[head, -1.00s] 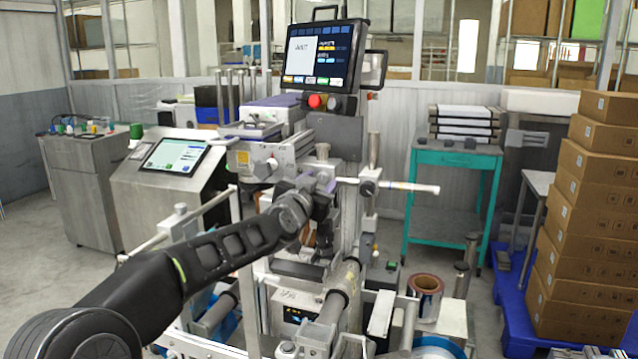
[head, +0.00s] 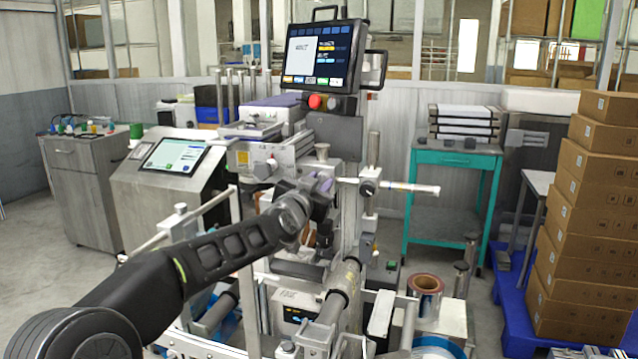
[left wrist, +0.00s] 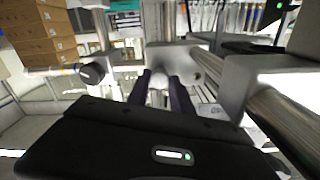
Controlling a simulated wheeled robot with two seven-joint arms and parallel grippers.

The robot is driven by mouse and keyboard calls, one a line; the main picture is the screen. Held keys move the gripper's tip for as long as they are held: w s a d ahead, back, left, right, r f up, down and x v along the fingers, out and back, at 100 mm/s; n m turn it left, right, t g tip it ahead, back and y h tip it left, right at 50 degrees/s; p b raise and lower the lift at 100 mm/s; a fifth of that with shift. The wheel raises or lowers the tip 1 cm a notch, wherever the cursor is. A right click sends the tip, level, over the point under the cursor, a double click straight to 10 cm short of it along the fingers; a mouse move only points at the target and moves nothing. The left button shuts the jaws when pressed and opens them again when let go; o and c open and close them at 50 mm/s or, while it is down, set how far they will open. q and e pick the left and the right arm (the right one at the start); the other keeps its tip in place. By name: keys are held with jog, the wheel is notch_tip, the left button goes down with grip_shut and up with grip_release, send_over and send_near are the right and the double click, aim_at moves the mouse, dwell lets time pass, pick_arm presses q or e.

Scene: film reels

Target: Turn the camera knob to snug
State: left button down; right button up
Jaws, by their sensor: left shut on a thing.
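My left gripper (head: 326,186) reaches the middle of the machine, at the upright post beside the print unit. In the left wrist view its two dark fingers (left wrist: 161,88) are closed around a small pale round part, which looks like the camera knob (left wrist: 158,82). The fingers cover most of it, and its marks cannot be read. In the head view the gripper hides the knob. My right gripper is not in view.
A black knob (head: 367,188) on a white rod (head: 408,187) sits close to the right of my gripper; it also shows in the wrist view (left wrist: 92,73). A monitor (head: 322,55) stands above. Rollers (head: 338,292) lie below. Stacked boxes (head: 590,200) stand at right.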

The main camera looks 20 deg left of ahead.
pick_arm(q)
jog(key=m+p, duration=0.1)
jog(key=m, duration=0.2)
jog(key=shift+p, duration=0.4)
jog(key=shift+m, duration=1.6)
jog(key=c, duration=1.1)
grip_release()
